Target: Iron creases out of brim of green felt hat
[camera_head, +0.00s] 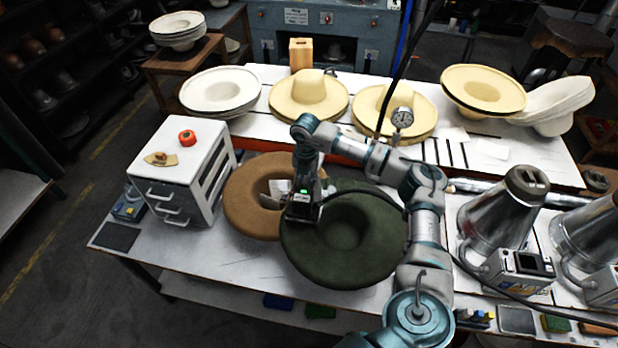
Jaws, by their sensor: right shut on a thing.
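My right gripper (303,203) points down at the upper left part of the brim. It is shut on a small dark iron (301,213), mostly hidden by the gripper, at the brim; I cannot tell whether it touches the felt. My left gripper is not in view.
A brown hat (243,206) lies partly behind the green one. A white drawer unit (177,190) stands at the left. Metal cones (503,215) and a control box (518,269) stand at the right. Pale hats (310,96) line the back table.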

